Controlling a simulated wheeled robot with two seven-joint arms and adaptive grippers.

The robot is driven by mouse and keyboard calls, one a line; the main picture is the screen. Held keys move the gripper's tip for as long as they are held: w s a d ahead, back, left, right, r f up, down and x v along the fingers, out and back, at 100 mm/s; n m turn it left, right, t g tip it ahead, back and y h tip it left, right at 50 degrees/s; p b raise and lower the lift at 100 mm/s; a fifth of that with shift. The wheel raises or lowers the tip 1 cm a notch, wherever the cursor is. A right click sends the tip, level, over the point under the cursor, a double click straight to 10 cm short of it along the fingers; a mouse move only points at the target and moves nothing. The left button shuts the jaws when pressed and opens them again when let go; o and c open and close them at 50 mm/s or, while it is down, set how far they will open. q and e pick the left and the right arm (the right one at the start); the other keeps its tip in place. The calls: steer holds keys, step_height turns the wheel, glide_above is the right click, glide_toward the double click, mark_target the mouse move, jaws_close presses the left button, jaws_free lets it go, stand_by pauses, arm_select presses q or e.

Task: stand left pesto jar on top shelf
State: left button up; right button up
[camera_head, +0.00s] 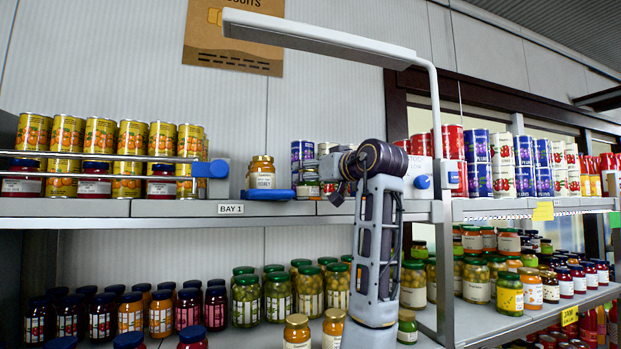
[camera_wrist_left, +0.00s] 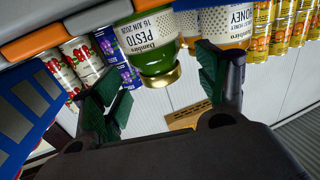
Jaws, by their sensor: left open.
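The pesto jar (camera_wrist_left: 160,50), green with a white label and gold lid, appears upside down in the left wrist view because the picture is inverted. It stands on the top shelf (camera_head: 400,206). In the head view it is small and partly hidden, just left of my left gripper (camera_head: 328,183). My left gripper (camera_wrist_left: 158,92) is open, its dark green finger pads on either side of the jar in the picture. My right gripper is not in view.
A honey jar (camera_head: 262,173) stands left of the pesto, behind a blue oval piece (camera_head: 268,194). Orange cans (camera_head: 100,135) stand behind a rail (camera_head: 90,155) at left. Red and purple cans (camera_head: 478,160) fill the right. A white lamp arm (camera_head: 320,37) overhangs the shelf.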

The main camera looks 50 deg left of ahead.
arm_select(q)
steer(key=s+d+b, duration=0.1)
steer(key=d+b, duration=0.1)
steer(key=d, duration=0.8)
steer(key=shift+s+b, duration=0.25)
steer(key=shift+b, duration=0.15)
